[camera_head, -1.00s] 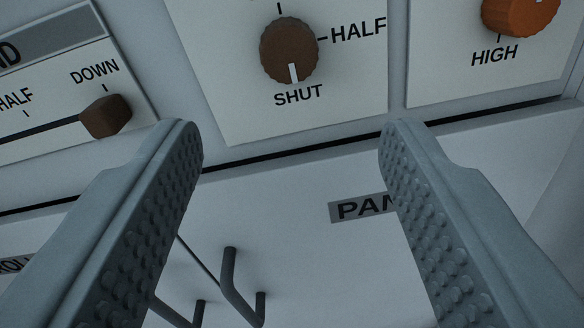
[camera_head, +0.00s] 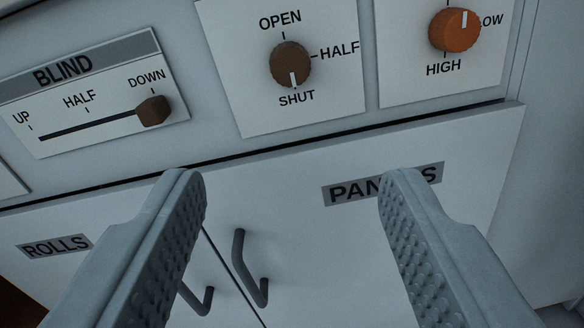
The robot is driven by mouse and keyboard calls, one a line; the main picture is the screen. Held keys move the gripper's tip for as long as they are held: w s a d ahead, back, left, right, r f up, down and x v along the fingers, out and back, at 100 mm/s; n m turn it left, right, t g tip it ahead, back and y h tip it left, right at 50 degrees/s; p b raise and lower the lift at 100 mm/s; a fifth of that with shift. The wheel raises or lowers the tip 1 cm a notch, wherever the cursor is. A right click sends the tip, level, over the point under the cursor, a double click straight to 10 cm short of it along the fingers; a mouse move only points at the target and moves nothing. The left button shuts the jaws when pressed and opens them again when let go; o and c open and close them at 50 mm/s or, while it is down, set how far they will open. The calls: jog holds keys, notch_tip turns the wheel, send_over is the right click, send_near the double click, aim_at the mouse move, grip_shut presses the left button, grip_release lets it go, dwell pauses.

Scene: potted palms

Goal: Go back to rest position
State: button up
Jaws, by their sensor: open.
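My gripper (camera_head: 287,175) is open and empty, with its two grey studded fingers wide apart in the lower half of the view. Its fingertips show in front of the cabinet, below the control panels, with nothing between them but the cabinet front. A brown knob (camera_head: 290,66) above and between the fingertips has its white mark at SHUT. The brown BLIND slider (camera_head: 153,110) stands at the DOWN end of its slot. The right finger hides the middle of the PANELS-like label (camera_head: 350,190).
An orange knob (camera_head: 455,31) at the upper right has its mark pointing up, away from HIGH. A dark gap runs between panels and doors.

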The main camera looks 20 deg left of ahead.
jog(key=s+a+r+h, duration=0.2)
jog(key=s+a+r, duration=0.25)
jog(key=r, duration=0.35)
jog(key=s+a+r+h, duration=0.1)
jog(key=s+a+r, duration=0.35)
jog(key=r, duration=0.35)
jog(key=s+a+r+h, duration=0.2)
jog(key=s+a+r, duration=0.1)
jog(key=s+r, duration=0.4)
jog(key=s+a+r, duration=0.2)
jog(key=s+a, duration=0.1)
jog(key=s, duration=0.6)
jog(key=s+a+r, duration=0.3)
jog(key=s+a, duration=0.1)
jog(key=s, duration=0.5)
jog(key=s+a+r+y, duration=0.1)
jog(key=s+a+r, duration=0.1)
jog(key=s, duration=0.7)
jog(key=shift+s+a+r, duration=0.3)
jog(key=shift+a, duration=0.5)
